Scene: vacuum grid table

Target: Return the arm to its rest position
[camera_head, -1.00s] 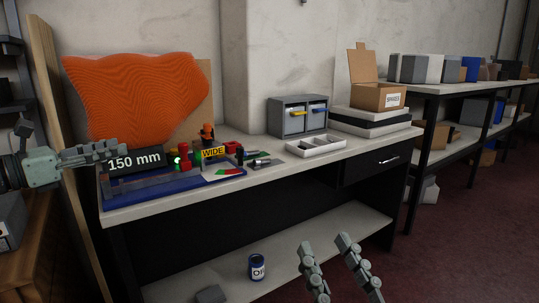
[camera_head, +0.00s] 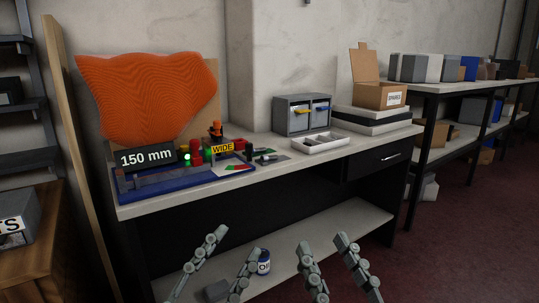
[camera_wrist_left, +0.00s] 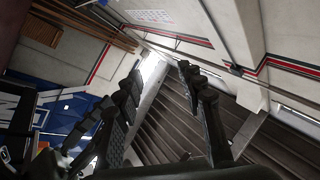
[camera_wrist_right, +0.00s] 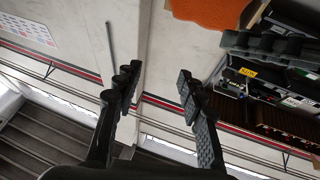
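My left gripper (camera_head: 232,262) is low in front of the table in the head view, its two fingers spread with nothing between them. Its open fingers also show in the left wrist view (camera_wrist_left: 160,90). My right gripper (camera_head: 326,255) is just to its right, also low in front of the table, open and empty. Its spread fingers show in the right wrist view (camera_wrist_right: 157,88). Both grippers are side by side and apart from the table (camera_head: 290,165).
A can (camera_head: 265,258) sits on the lower shelf behind the grippers. The floor at right is clear.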

